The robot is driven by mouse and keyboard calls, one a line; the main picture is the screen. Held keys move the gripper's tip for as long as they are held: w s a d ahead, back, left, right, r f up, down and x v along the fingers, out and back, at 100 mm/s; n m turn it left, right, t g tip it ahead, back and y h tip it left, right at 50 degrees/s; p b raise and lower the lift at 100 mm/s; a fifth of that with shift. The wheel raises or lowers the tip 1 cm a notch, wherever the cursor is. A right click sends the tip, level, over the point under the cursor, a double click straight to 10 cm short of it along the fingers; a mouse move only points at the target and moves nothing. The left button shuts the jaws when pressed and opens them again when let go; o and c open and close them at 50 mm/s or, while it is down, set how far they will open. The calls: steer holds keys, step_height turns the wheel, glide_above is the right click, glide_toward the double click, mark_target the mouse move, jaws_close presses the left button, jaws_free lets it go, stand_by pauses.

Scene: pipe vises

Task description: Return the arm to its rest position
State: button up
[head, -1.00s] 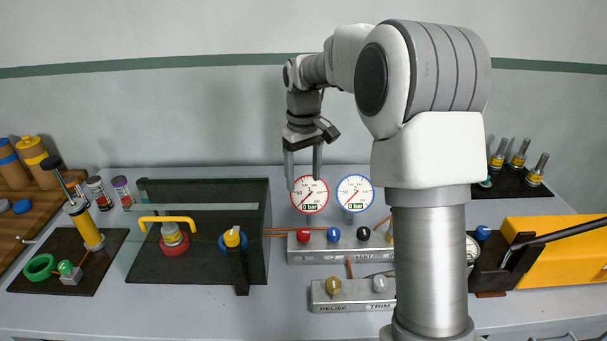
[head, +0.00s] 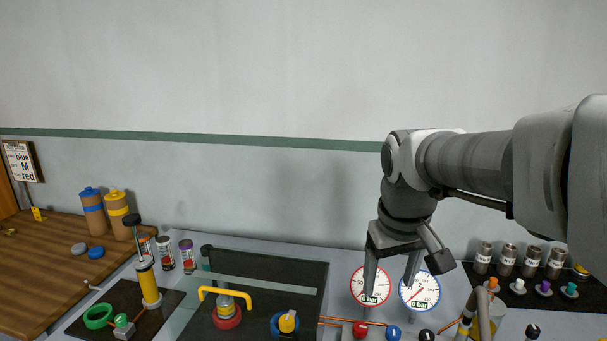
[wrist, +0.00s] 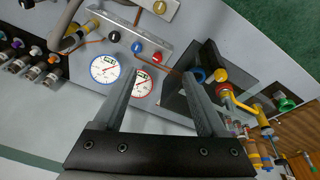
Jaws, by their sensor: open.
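My gripper (head: 391,284) is open with nothing between its fingers. In the head view it points down, in front of the wall and above the back of the bench. Its fingertips overlap the red-rimmed gauge (head: 371,286) and the white face of the blue-rimmed gauge (head: 420,293), both reading 0 bar. In the wrist view the two fingers (wrist: 165,100) stand apart, with the bench seen between and beyond them. My arm reaches in from the right side of the head view.
A dark stand with a yellow handle (head: 247,296) is at centre left. A pump with a yellow cylinder (head: 149,283) stands on a black mat further left. A wooden board (head: 40,290) is at far left. Several grey cylinders (head: 507,261) stand at right. The space above the bench at left is clear.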

steer(key=s+f+m+t, duration=0.2)
steer(key=s, duration=1.2)
steer(key=shift+s+t+y, duration=0.15)
steer(key=shift+t+y, duration=0.15)
steer(key=shift+d, duration=0.1)
steer(key=c, duration=0.3)
steer(key=shift+d, duration=0.1)
steer(key=shift+c, duration=0.4)
